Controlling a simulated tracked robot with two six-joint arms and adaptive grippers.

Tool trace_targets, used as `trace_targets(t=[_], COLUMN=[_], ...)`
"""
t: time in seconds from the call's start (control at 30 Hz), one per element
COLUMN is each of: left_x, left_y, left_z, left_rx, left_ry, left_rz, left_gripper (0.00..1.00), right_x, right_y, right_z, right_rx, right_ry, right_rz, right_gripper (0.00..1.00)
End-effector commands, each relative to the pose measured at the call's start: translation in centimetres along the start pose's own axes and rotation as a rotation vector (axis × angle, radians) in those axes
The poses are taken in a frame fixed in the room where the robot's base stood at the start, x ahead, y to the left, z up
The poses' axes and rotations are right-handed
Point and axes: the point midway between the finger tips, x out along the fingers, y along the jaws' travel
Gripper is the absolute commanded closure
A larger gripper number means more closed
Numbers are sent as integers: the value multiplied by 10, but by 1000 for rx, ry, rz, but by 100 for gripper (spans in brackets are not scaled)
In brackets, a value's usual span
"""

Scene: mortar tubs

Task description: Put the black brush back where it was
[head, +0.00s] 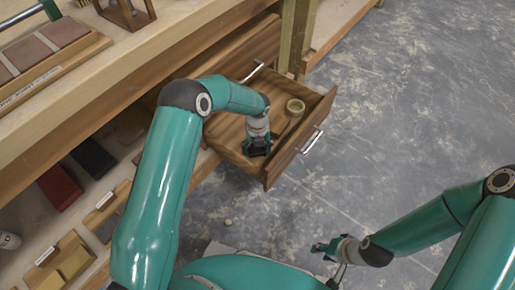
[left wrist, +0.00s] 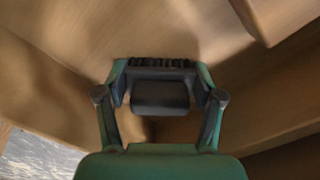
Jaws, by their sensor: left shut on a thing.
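My left gripper (head: 257,148) is down inside the open wooden drawer (head: 230,135), near its front left part. In the left wrist view its fingers (left wrist: 160,75) are shut on a dark block-like thing (left wrist: 160,97), which I take to be the black brush. Drawer wood lies close around the fingers. My right gripper (head: 326,248) is low over the floor, away from the drawer; whether its fingers are apart is unclear.
The drawer front has a metal handle (head: 312,140). The wooden bench (head: 110,85) stands at left, with blocks on its lower shelf. The grey floor (head: 420,90) at right is clear.

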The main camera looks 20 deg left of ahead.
Motion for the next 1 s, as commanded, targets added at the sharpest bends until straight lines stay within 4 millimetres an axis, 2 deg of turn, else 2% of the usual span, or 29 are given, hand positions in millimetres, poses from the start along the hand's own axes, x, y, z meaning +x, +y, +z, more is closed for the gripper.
trace_targets(t=[0.23,0.27,0.4,0.77,0.87,1.0], left_x=[2,2,1,-1,-7,-28], left_y=[0,0,0,0,0,-1], left_z=[0,0,0,0,0,1], left_rx=[0,0,0,0,1,1], left_ry=[0,0,0,0,-1,-3], left_rz=[0,0,0,0,-1,-2], left_gripper=[65,31,8,8,8,8], right_x=[2,2,1,-1,-3,-11], right_y=[1,1,0,0,-1,-4], right_z=[0,0,0,0,0,0], right_rx=[0,0,0,0,0,0], right_ry=[0,0,0,0,0,0], right_rz=[0,0,0,0,0,0], right_gripper=[63,63,63,63,63,63])
